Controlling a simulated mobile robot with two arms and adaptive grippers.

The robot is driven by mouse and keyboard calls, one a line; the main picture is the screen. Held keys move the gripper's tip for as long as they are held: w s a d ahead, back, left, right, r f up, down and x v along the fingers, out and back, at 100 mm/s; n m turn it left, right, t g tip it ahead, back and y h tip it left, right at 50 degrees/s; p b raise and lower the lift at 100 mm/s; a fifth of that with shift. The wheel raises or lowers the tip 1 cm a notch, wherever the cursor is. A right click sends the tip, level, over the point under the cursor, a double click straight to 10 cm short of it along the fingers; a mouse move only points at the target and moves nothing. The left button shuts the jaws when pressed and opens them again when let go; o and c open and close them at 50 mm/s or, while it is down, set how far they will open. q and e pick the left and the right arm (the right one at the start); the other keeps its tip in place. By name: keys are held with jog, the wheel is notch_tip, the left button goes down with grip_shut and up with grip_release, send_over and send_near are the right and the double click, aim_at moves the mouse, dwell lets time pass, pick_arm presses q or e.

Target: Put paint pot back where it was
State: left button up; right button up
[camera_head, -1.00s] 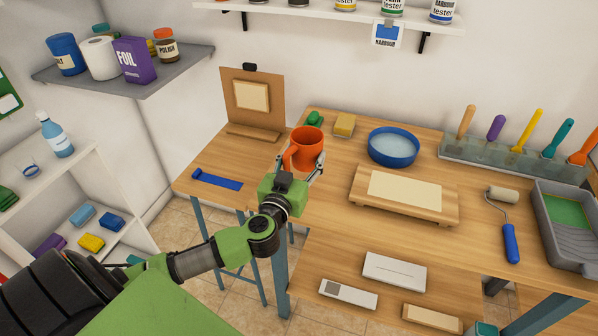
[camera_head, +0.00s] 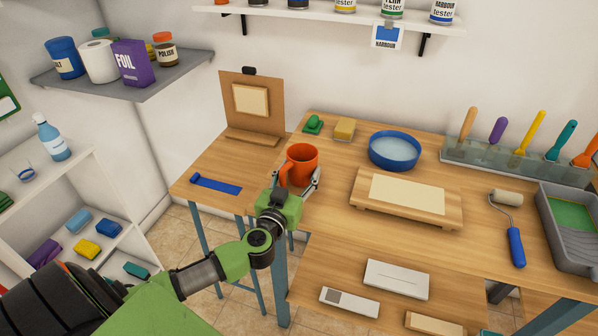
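An orange mug-like pot (camera_head: 302,160) with a handle is between the fingers of my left gripper (camera_head: 300,182). The gripper is shut on it and holds it upright over the left end of the wooden workbench (camera_head: 340,240). The fingers partly hide its lower part, so I cannot tell whether its base touches the bench. Several paint tester pots (camera_head: 391,9) stand on the wall shelf at the top, partly cut off by the picture edge. My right gripper is not in view.
A green object (camera_head: 313,124), a sponge (camera_head: 344,129) and a blue bowl (camera_head: 394,150) stand behind and to the right. A raised wooden board (camera_head: 406,197), a roller (camera_head: 513,230) and a grey tray (camera_head: 580,245) lie further right. A blue strip (camera_head: 216,185) lies left.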

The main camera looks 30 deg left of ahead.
pick_arm(q)
jog(key=shift+o, duration=0.9)
jog(key=shift+r, duration=0.1)
jog(key=v, duration=1.2)
jog(key=shift+r, duration=0.1)
